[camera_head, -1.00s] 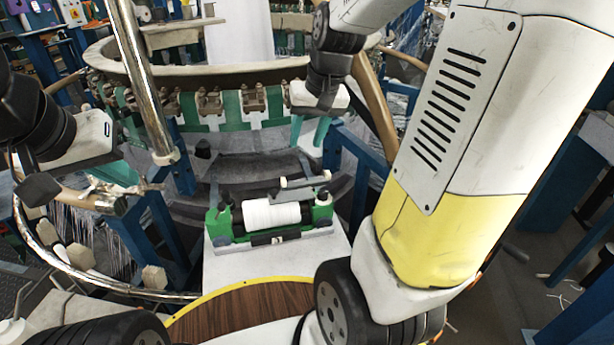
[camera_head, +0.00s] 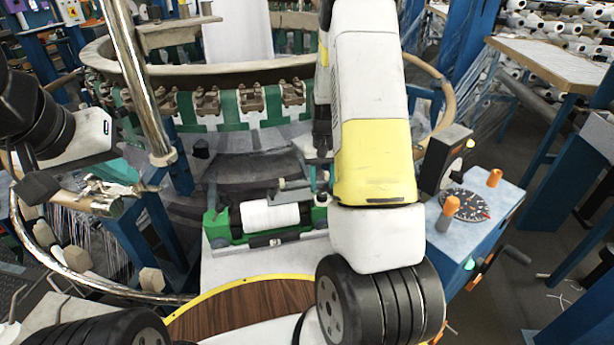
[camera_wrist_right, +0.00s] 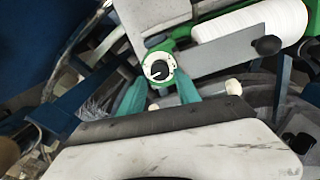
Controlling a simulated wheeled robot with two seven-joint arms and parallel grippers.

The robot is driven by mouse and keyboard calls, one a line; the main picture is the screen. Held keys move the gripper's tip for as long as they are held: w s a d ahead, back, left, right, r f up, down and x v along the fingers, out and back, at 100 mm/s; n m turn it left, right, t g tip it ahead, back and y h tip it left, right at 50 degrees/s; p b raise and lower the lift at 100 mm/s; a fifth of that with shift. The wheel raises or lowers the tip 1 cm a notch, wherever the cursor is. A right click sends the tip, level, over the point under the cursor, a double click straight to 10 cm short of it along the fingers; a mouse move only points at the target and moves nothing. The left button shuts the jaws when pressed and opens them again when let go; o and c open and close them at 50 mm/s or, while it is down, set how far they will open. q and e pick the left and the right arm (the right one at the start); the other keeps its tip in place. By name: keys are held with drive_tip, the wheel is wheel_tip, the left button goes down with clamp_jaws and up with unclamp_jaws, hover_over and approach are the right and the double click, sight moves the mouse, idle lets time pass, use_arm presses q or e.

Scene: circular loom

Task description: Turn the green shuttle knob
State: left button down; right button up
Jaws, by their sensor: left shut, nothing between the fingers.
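The green shuttle (camera_head: 228,228) sits on a grey plate at centre, carrying a white yarn roll (camera_head: 269,216). In the right wrist view its knob (camera_wrist_right: 158,70) is black with a white pointer mark, on a white disc in a green ring. My right gripper (camera_wrist_right: 161,84) is open, its teal fingertips on either side of the knob's lower part; I cannot tell if they touch it. In the head view this gripper (camera_head: 318,180) is partly hidden by my arm, just behind the shuttle's right end. My left gripper (camera_head: 128,175) is shut and empty at far left.
The circular loom ring (camera_head: 200,75) stands behind. A chrome post (camera_head: 142,85) and rail (camera_head: 60,265) are near my left gripper. A control box (camera_head: 480,210) with orange knobs and a dial stands at right. A grey bar (camera_wrist_right: 225,55) lies beside the knob in the wrist view.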

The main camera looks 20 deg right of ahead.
sight(322, 193)
drive_tip(key=shift+f, duration=2.15)
clamp_jaws()
drive_tip(key=n, duration=1)
drive_tip(key=shift+n, duration=0.4)
